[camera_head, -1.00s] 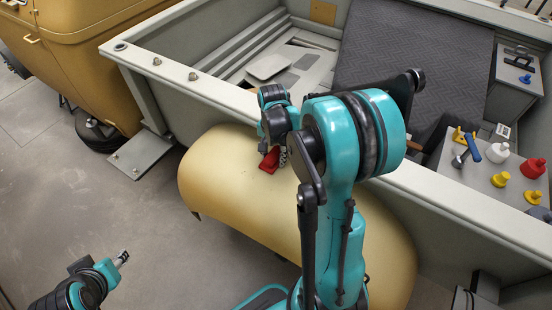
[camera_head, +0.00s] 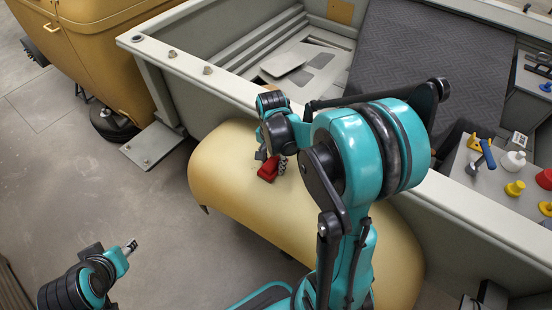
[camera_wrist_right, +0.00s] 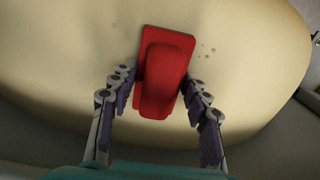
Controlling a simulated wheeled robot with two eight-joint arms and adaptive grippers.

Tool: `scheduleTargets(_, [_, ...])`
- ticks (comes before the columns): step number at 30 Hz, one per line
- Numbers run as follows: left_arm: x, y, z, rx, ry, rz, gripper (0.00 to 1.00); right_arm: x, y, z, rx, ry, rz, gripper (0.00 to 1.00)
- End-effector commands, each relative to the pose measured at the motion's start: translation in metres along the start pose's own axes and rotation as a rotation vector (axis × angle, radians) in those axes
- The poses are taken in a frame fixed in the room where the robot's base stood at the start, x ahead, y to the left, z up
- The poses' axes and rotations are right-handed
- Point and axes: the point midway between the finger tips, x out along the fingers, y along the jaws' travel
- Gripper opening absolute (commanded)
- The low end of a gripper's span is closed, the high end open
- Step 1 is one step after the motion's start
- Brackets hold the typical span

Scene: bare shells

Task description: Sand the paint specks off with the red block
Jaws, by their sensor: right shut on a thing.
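The red block (camera_head: 267,169) is against the top of the cream-yellow curved shell (camera_head: 225,165). In the right wrist view the red block (camera_wrist_right: 163,72) has a wide base and a raised grip. My right gripper (camera_head: 273,161) is shut on the block; its fingers (camera_wrist_right: 158,84) lie along both sides of the grip. A few small dark paint specks (camera_wrist_right: 208,50) show on the shell just right of the block. Any specks under the block are hidden. My left gripper (camera_head: 131,246) is away at the lower left, over the floor; its finger gap is too small to judge.
Behind the shell stands a grey open-topped bed with a thick rim (camera_head: 225,86) and a dark quilted mat (camera_head: 430,60). A bench at right holds a blue-handled tool (camera_head: 486,154), a white bottle (camera_head: 513,160) and yellow knobs (camera_head: 515,188). Grey floor (camera_head: 90,190) is open at left.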

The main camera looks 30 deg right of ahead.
Motion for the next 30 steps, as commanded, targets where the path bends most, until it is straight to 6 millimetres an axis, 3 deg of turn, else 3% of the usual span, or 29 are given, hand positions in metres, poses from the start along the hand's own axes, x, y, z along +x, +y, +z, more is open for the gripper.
scheduleTargets(21, [0.000, 0.000, 0.000, 0.000, 0.000, 0.000, 0.40, 0.000, 0.000, 0.049, -0.003, -0.002, 0.001, 0.24])
scheduleTargets(30, [0.004, 0.000, 0.003, 0.000, 0.000, 0.000, 0.40, 0.003, -0.013, 0.049, -0.001, -0.002, 0.000, 0.24])
